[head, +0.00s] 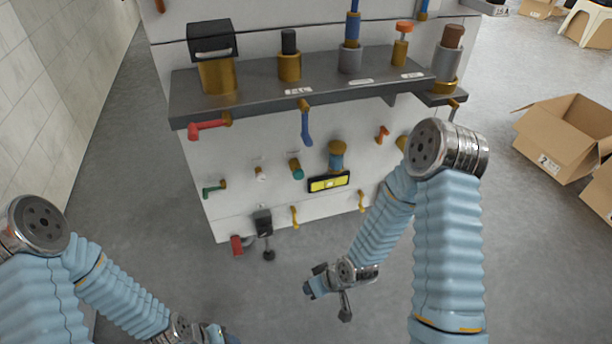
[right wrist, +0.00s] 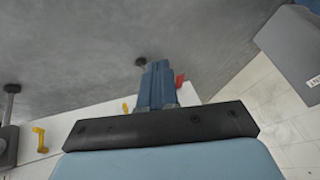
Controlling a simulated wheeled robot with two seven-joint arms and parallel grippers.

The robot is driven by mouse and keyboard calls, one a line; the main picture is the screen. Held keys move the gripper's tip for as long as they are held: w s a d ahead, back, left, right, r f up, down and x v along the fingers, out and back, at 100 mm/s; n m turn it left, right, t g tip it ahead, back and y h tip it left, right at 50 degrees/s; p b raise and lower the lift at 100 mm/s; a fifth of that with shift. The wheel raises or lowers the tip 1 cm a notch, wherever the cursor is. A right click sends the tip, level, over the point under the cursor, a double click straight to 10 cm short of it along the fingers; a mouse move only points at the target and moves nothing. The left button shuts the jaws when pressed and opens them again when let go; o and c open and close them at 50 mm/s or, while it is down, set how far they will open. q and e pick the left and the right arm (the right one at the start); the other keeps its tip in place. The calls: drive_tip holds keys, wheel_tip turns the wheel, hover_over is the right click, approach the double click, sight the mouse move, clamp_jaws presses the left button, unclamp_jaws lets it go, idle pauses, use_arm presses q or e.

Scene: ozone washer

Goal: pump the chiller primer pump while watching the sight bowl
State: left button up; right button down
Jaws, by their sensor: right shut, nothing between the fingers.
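A white machine panel (head: 240,165) stands ahead, with a dark shelf (head: 265,103) across it. The labels are too small to read, so I cannot tell which is the primer pump or sight bowl. My right gripper (head: 312,284) is shut and empty in front of the panel's lower edge; its blue fingers (right wrist: 157,85) show together. My left gripper (head: 222,336) is partly cut off at the bottom edge.
A brown-topped grey cylinder (head: 447,60) stands at the right. Cardboard boxes (head: 560,135) sit at right. Grey floor is clear between panel and boxes.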

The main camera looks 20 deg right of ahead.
sight(299, 175)
use_arm(q)
drive_tip(key=f+b, duration=0.3)
drive_tip(key=a+f+b, duration=0.1)
drive_tip(key=f, duration=0.1)
drive_tip(key=shift+w, duration=0.15)
use_arm(e)
drive_tip(key=w+d+r+n+t+y, duration=0.2)
drive_tip(key=w+r+n+t, duration=0.1)
drive_tip(key=w+r+n, duration=0.4)
drive_tip(key=w+d+r+n+t+y, duration=0.2)
drive_tip(key=w+r+n, duration=0.5)
drive_tip(key=n, duration=0.5)
drive_tip(key=shift+d+r+t, duration=0.4)
drive_tip(key=shift+d+r, duration=0.05)
drive_tip(key=shift+r, duration=0.5)
use_arm(q)
drive_tip(key=shift+r, duration=0.15)
drive_tip(key=shift+d+r+p, duration=0.1)
drive_tip(key=shift+r+p, duration=1.4)
use_arm(e)
drive_tip(key=w, duration=0.8)
drive_tip(key=shift+w+a, duration=0.15)
drive_tip(key=shift+w, duration=0.2)
drive_tip(key=shift+w, duration=0.1)
